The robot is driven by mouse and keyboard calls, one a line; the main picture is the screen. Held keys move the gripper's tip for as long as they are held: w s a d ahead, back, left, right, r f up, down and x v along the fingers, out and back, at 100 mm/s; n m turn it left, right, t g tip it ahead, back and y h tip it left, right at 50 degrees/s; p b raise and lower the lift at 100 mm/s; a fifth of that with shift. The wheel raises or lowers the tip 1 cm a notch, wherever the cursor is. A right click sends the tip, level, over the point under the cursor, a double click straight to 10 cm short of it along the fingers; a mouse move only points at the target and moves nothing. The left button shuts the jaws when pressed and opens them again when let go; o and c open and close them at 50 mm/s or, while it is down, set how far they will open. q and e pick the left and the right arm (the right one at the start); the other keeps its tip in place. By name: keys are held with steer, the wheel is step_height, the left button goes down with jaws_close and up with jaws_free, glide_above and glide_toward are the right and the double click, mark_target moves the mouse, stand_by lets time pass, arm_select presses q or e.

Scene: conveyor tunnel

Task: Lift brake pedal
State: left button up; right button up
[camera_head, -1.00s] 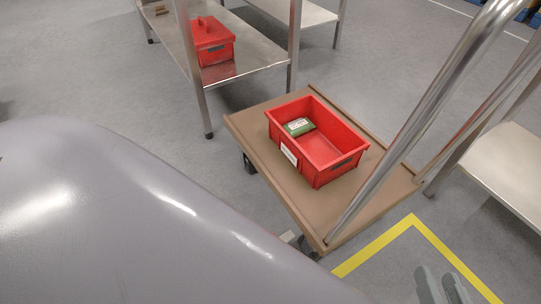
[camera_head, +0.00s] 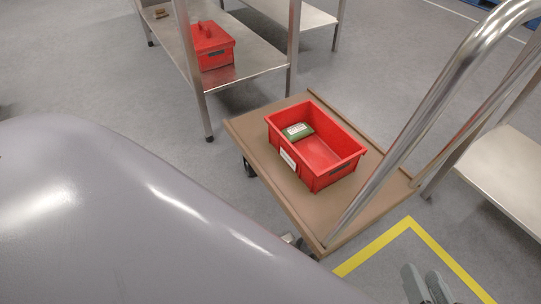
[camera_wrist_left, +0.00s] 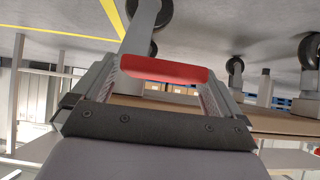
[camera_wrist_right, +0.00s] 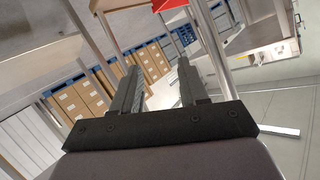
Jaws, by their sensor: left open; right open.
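The brake pedal (camera_wrist_left: 163,68) is a red bar low on the cart, near its wheels, in the left wrist view, which shows the scene upside down. My left gripper (camera_wrist_left: 158,80) is open, with one finger at each end of the red bar. I cannot tell whether the fingers touch it. In the head view the pedal and left gripper are hidden. My right gripper (camera_head: 427,285) is open and empty at the lower right of the head view. Its two fingers also show in the right wrist view (camera_wrist_right: 160,72), apart, with nothing between them.
The cart (camera_head: 290,205) has a brown deck, a tall metal handle (camera_head: 420,110) and a red crate (camera_head: 325,170) holding a green-and-white item (camera_head: 298,131). Metal shelves (camera_head: 250,60) stand behind, a table (camera_head: 505,170) at right. Yellow tape (camera_head: 375,245) marks the floor.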

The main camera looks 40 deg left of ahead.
arm_select(q)
steer(key=shift+s+a+r, duration=0.1)
steer(key=shift+s+r, duration=0.1)
steer(key=shift+s, duration=0.05)
steer(key=p+v, duration=0.4)
steer(key=v, duration=0.2)
steer(key=shift+r, duration=0.2)
arm_select(e)
steer(key=shift+s+d+r+n+h, duration=0.2)
steer(key=shift+d+h, duration=0.2)
steer(key=shift+d, duration=0.2)
steer(key=shift+s+d+r+n+h, duration=0.15)
steer(key=shift+d+h, duration=0.25)
steer(key=shift+d, duration=0.25)
steer(key=shift+s+d+r+n+h, duration=0.1)
steer(key=shift+s+d+r+h, duration=0.1)
steer(key=shift+d+h, duration=0.3)
arm_select(q)
steer(key=shift+s, duration=0.15)
arm_select(e)
steer(key=shift+d+f, duration=0.1)
